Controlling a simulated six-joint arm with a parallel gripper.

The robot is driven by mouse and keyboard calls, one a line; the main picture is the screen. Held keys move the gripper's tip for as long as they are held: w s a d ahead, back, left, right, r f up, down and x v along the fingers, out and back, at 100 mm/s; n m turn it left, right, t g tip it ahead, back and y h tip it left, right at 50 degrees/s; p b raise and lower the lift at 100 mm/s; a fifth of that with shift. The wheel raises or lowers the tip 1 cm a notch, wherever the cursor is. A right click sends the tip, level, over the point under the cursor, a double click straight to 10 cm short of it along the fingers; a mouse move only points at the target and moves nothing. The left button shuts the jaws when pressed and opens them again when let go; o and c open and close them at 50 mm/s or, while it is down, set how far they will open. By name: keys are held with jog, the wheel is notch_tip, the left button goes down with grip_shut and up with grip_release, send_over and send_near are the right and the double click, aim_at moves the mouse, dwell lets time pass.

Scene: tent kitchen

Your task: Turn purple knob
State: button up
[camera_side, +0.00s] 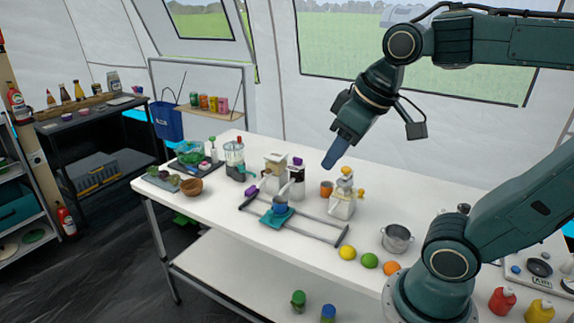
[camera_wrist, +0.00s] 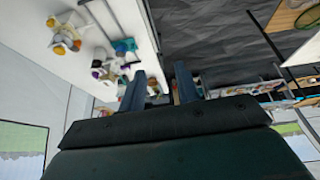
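Two purple parts show on the white table (camera_side: 215,225) in the side view. One is a purple cap or knob (camera_side: 298,161) on top of a white and black dispenser (camera_side: 297,183). The other is a purple handle (camera_side: 252,191) at the left of a grey rail frame (camera_side: 318,226). I cannot tell which is the task's purple knob. My gripper (camera_side: 330,164) hangs in the air above the table, to the right of the dispenser, touching nothing. In the wrist view its two fingers (camera_wrist: 160,75) are apart with nothing between them.
A blue cup on a teal slide (camera_side: 276,219) sits on the rail frame. A blender (camera_side: 235,160) stands left. Fruit lies along the front edge.

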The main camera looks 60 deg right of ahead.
jog(key=w+d+r+g, duration=0.1)
jog(key=w+d+r, duration=0.15)
jog(key=w, duration=0.25)
jog(key=w+d+r+g, duration=0.1)
jog(key=w+d, duration=0.3)
jog(key=w, duration=0.2)
jog(key=g, duration=0.3)
send_over(298, 158)
notch_tip(298, 158, down, 11)
jog(key=shift+w+d+f, duration=0.1)
jog(key=shift+d+f, duration=0.05)
jog(key=shift+f, duration=0.15)
notch_tip(298, 158, down, 14)
jog(key=shift+r, duration=0.25)
grip_shut()
